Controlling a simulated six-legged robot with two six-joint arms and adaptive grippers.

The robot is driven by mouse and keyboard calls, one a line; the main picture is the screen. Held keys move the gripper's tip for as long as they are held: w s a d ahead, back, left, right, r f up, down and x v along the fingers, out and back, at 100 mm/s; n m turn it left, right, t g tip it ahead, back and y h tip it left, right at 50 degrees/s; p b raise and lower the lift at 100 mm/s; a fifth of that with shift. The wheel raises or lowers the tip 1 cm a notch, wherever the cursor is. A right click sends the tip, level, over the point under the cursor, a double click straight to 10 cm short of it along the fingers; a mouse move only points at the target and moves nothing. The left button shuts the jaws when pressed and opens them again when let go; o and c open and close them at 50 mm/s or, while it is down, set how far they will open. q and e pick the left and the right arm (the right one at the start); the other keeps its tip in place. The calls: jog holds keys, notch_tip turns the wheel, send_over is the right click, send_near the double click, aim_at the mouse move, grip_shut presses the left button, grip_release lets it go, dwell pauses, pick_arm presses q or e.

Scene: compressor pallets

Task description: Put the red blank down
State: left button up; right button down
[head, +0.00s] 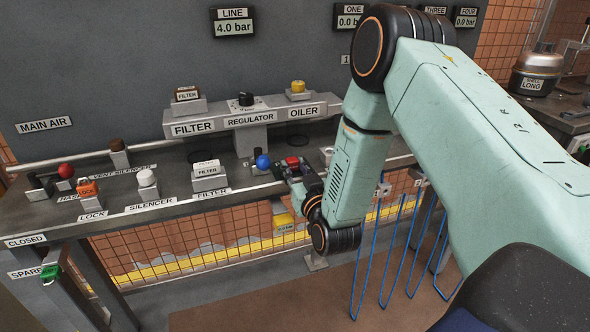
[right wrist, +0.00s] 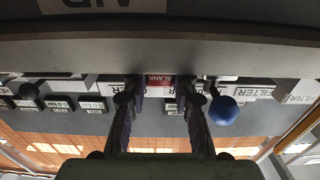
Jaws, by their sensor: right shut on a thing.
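The red blank (head: 293,161) is at the front edge of the grey bench, just right of the blue ball knob (head: 263,162). My right gripper (head: 299,172) is shut on it. In the right wrist view the red blank (right wrist: 158,80), with its white lettering, shows between the two fingertips of my right gripper (right wrist: 160,90). I cannot tell whether the blank touches the bench. My left gripper is not in view.
The bench (head: 233,184) carries a silencer (head: 148,184), a filter (head: 207,172), an orange lock (head: 88,192) and a red knob (head: 66,171). The regulator block (head: 250,121) stands behind. Blue hooks (head: 392,250) hang below at the right.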

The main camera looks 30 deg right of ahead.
jog(key=shift+f, duration=0.15)
jog(key=c, duration=1.1)
grip_release()
jog(key=shift+o, duration=0.2)
